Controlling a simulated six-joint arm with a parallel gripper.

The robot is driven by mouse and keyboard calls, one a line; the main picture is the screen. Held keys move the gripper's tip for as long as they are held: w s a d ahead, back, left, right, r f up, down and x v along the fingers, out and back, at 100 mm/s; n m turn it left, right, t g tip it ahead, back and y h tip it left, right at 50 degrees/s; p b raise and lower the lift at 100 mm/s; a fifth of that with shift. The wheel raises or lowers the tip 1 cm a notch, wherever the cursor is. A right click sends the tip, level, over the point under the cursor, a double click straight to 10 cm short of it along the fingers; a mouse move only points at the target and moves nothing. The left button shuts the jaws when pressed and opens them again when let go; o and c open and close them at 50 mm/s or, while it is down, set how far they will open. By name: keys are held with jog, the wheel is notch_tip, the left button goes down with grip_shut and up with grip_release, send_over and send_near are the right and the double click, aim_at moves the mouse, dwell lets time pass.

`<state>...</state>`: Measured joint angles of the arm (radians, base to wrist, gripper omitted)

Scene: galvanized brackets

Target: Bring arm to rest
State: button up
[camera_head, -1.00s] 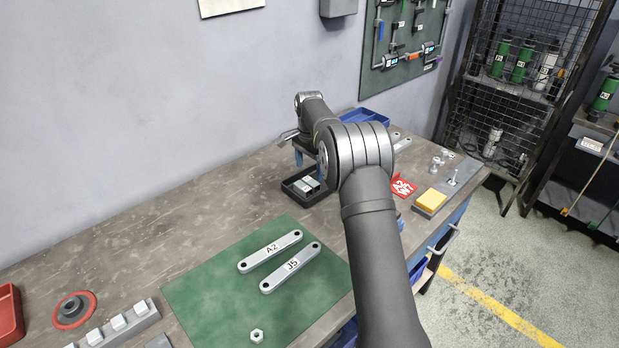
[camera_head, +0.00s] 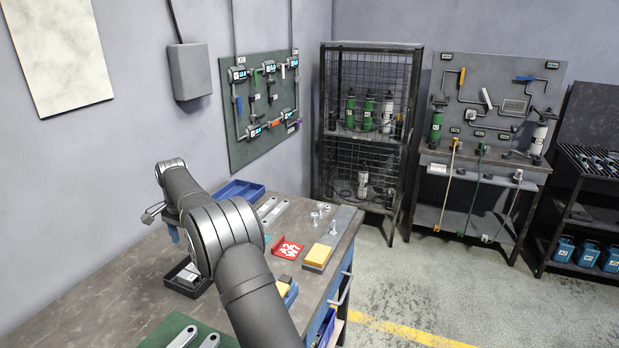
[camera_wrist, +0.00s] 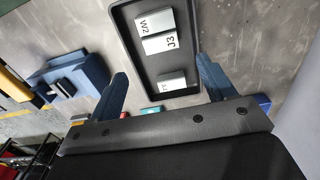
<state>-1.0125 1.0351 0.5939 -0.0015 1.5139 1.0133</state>
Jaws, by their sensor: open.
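My gripper (camera_head: 172,230) is at the far end of my arm, over the workbench (camera_head: 105,288) near the black tray (camera_head: 168,284). In the wrist view, my gripper (camera_wrist: 162,68) has its two blue fingers spread wide with nothing held between them. The black tray (camera_wrist: 121,28) lies below and beyond the fingers. It holds grey metal blocks, among them one marked W2 (camera_wrist: 154,21) and one marked J3 (camera_wrist: 160,42). In the head view, my arm partly hides the tray.
Two brackets (camera_head: 182,338) lie on a green mat (camera_head: 160,332). A wall stands left; the floor (camera_head: 440,290) is clear at right.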

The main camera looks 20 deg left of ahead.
notch_tip(320, 180, down, 11)
jog(key=shift+r, duration=0.1)
notch_tip(320, 180, up, 3)
jog(key=shift+f, duration=0.2)
jog(key=shift+r, duration=0.5)
jog(key=shift+f, duration=0.1)
